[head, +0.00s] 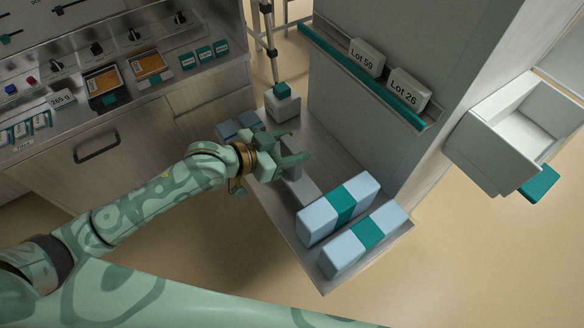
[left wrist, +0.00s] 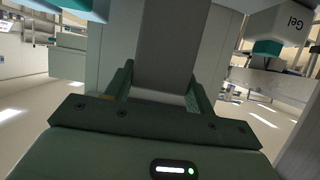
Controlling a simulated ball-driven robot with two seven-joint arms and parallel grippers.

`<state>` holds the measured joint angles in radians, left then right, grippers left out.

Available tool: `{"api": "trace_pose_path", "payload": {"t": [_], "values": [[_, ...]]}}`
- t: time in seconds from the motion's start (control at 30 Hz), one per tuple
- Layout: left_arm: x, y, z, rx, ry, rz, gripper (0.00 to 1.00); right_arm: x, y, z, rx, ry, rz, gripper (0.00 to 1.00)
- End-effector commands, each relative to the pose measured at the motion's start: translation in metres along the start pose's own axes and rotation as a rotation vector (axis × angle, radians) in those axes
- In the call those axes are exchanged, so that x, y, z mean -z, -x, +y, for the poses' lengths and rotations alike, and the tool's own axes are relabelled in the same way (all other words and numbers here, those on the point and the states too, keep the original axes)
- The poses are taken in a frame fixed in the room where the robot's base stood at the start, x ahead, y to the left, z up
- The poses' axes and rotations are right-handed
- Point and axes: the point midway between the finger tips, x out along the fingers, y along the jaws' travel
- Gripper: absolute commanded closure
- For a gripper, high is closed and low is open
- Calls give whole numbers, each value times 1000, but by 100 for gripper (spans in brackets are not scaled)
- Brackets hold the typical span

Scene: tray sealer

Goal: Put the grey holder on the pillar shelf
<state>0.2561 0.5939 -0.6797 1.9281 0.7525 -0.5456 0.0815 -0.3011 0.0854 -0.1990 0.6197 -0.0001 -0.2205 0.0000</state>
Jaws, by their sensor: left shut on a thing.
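My left gripper (head: 290,154) is shut on a grey thing (head: 291,170), which looks like the grey holder. It is partly hidden by the fingers, over the low grey surface beside the pillar; I cannot tell whether it touches that surface. In the left wrist view the grey holder (left wrist: 168,50) shows as a plain grey slab between the fingers. The pillar shelf (head: 375,82), a narrow ledge with a teal front edge, is on the grey pillar's face, up and to the right of the gripper. It bears grey-white blocks labelled Lot 59 (head: 366,56) and Lot 26 (head: 408,88). My right gripper is not in view.
Two pale blue boxes with teal bands (head: 338,208) (head: 365,240) lie at the near end of the low surface (head: 318,268). A grey block with a teal top (head: 282,102) stands behind the gripper. A white bin (head: 480,150) is at right, a control counter (head: 150,85) at left.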

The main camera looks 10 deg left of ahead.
Motion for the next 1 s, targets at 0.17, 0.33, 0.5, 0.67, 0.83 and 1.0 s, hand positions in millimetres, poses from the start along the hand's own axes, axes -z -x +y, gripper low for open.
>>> {"api": "trace_pose_path", "payload": {"t": [0.17,0.33,0.5,0.67,0.83,1.0], "values": [[-22,-9,0,0,2,0,80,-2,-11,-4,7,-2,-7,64],[-39,-16,0,0,3,-1,80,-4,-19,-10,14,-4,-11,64],[-69,-28,0,0,3,-2,80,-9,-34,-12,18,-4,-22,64],[-69,-29,0,1,0,1,80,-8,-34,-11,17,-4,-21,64],[-69,-29,0,0,0,1,80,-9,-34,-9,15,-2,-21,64],[-71,-29,0,0,0,0,24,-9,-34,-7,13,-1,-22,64]]}}
